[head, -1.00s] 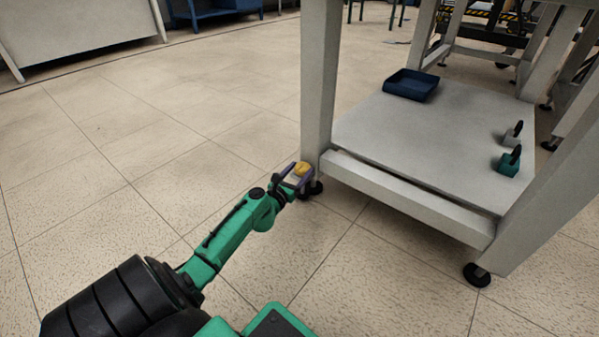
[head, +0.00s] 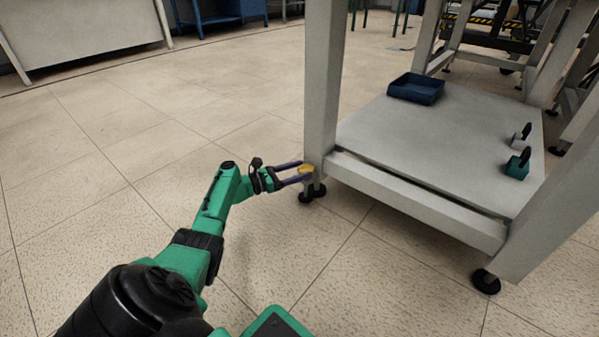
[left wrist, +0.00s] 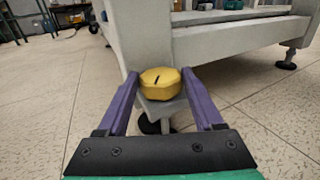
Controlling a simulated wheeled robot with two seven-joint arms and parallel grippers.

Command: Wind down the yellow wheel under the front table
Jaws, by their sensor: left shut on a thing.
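The yellow wheel (head: 306,169) sits on a bracket low on the near left leg of the front table (head: 417,203). In the left wrist view the yellow wheel (left wrist: 160,84) is faceted, with a dark mark on its top. My left gripper (head: 302,172) reaches it from the left, close to the floor. In the left wrist view the purple fingers of my left gripper (left wrist: 160,88) lie on both sides of the wheel and are shut on it. My right gripper is not in view.
A black foot (left wrist: 152,127) stands under the leg below the wheel. A blue tray (head: 416,88) and two small clamp-like items, one teal (head: 517,166), rest on the table's lower shelf. The tiled floor to the left is open.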

